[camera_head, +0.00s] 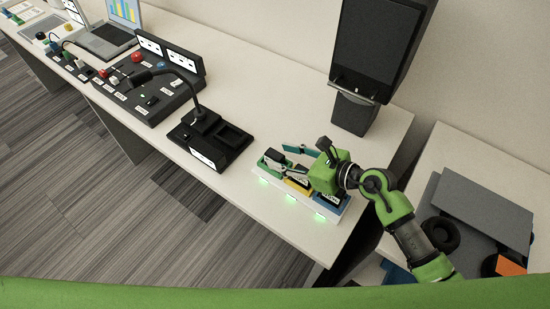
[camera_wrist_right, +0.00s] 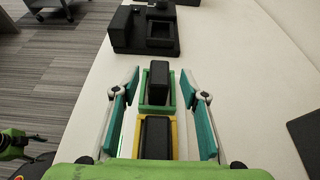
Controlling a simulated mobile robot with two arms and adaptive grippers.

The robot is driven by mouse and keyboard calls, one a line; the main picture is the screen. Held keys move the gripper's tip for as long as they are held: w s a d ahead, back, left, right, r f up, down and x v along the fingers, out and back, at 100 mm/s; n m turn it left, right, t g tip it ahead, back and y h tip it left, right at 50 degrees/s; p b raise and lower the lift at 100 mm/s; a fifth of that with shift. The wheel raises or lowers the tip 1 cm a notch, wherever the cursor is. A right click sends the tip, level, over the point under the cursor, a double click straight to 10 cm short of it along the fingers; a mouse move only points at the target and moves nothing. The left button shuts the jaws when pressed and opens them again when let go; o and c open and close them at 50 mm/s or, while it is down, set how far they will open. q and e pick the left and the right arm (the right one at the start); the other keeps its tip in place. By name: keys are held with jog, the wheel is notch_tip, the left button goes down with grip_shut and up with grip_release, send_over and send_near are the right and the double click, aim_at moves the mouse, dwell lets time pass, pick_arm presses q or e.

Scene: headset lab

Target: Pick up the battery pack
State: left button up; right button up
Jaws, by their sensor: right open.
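A white charging tray (camera_head: 285,196) with green, yellow and blue bays and green lights sits near the table's front edge. In the right wrist view, a black battery pack (camera_wrist_right: 160,84) stands up in the green bay (camera_wrist_right: 145,98), and another black pack (camera_wrist_right: 155,136) is in the yellow bay (camera_wrist_right: 178,140). My right gripper (camera_head: 280,156) is open above the tray. In its wrist view the teal-padded fingers (camera_wrist_right: 160,88) stand on either side of the packs, apart from the pack in the green bay. The blue bay is mostly hidden by my gripper.
A black stand (camera_head: 213,140) with a gooseneck and an empty recess is left of the tray. Farther left are a control panel (camera_head: 145,85) and a laptop (camera_head: 107,38). A tall black unit (camera_head: 372,45) stands behind. Bare tabletop lies between the stand and that unit.

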aim_at(276, 155)
jog(key=x, duration=0.3)
jog(key=shift+w+a+f, duration=0.15)
jog(key=shift+a+f, duration=0.05)
jog(key=shift+f, duration=0.05)
grip_shut()
jog(key=shift+r, duration=0.15)
